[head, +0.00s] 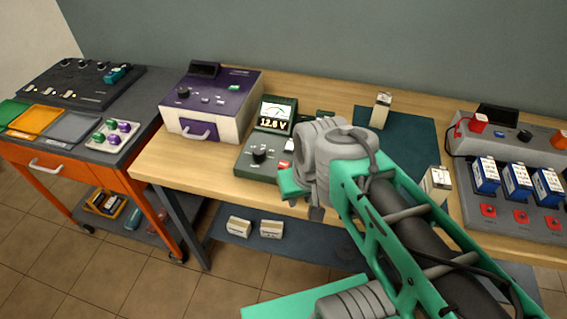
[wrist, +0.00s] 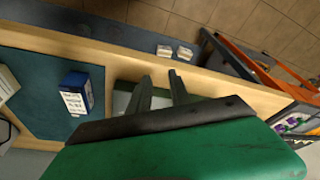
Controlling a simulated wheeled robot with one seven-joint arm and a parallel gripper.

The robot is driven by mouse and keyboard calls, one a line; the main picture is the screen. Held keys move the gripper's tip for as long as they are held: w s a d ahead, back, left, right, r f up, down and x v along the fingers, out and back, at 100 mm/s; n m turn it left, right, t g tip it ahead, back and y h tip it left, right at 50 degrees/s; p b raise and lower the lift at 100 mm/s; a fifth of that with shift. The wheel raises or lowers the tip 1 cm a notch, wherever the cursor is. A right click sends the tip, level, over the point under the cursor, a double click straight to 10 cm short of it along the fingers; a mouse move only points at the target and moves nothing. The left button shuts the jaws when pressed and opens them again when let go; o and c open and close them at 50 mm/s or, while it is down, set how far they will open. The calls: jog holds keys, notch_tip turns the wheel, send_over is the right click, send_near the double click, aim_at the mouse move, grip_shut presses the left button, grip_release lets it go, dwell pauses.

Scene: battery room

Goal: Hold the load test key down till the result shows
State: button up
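The dark green tester (head: 258,158) lies on the wooden bench, with a needle dial and a display (head: 274,124) reading 12.6 V. Which one is the load test key I cannot read. My gripper (head: 316,214) hangs at the tester's right front side; my arm hides part of that area. In the wrist view my gripper's two dark fingers (wrist: 160,73) stand apart with nothing visible between them. Contact with a key cannot be seen.
A teal mat (head: 405,137) with a boxed battery (wrist: 75,93) lies right of the tester. A purple and white unit (head: 210,103) stands left. A rack with several blue batteries (head: 517,181) stands far right. An orange cart (head: 60,170) is at the left.

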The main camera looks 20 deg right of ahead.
grip_shut()
dwell(1.1)
